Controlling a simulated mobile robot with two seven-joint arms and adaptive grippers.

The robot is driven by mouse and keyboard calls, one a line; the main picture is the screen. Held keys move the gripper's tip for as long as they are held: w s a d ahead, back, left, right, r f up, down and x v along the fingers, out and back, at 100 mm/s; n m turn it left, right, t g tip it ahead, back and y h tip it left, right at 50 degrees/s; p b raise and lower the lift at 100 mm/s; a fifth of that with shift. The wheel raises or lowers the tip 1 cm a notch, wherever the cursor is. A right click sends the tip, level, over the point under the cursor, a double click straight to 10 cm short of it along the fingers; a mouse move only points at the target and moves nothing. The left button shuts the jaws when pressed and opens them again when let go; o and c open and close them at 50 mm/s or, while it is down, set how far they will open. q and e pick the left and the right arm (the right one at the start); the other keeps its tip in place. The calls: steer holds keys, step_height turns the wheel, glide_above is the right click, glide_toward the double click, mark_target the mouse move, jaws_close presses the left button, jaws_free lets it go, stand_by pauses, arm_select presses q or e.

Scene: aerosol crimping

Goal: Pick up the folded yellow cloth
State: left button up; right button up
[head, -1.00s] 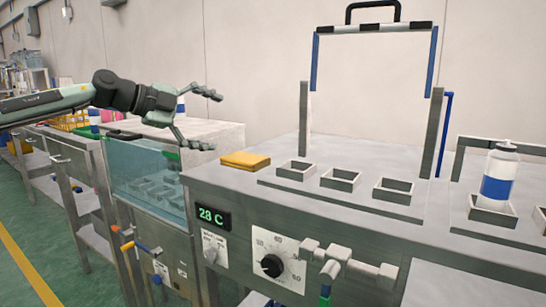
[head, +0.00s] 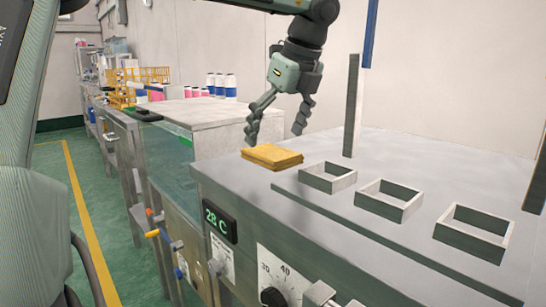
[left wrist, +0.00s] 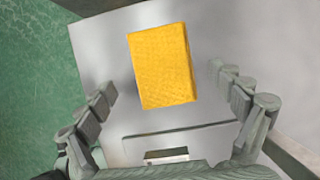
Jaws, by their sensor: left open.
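The folded yellow cloth (head: 272,157) lies flat on the grey metal top of the machine, near its left end. My left gripper (head: 276,136) points down just above the cloth, its fingers spread wide and empty. In the left wrist view the cloth (left wrist: 161,66) shows whole, ahead of and between the open fingers (left wrist: 165,88), touching neither. My right gripper is not in view.
Several square metal holders (head: 328,177) stand on the machine top (head: 330,240) right of the cloth. An upright metal post (head: 352,105) rises behind them. A glass-sided tank (head: 172,155) adjoins at left. Bottles (head: 220,85) and a yellow rack (head: 128,86) stand farther back.

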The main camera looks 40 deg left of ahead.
mark_target(272, 151)
arm_select(q)
steer(key=shift+x, duration=1.55)
steer(key=shift+w, duration=0.15)
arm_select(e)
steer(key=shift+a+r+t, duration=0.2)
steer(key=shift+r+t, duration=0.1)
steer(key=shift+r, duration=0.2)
arm_select(q)
steer(key=shift+c, duration=0.5)
steer(key=c, duration=1)
steer(key=shift+r, duration=0.15)
steer(key=shift+c, duration=0.2)
steer(key=shift+r, duration=0.3)
step_height(272, 151, up, 4)
steer(key=shift+f, duration=0.2)
steer(key=s+a+r, duration=0.1)
steer(key=s+r, duration=0.5)
steer(key=s, duration=0.5)
steer(key=shift+s+a+r, duration=0.25)
steer(key=shift+a, duration=0.15)
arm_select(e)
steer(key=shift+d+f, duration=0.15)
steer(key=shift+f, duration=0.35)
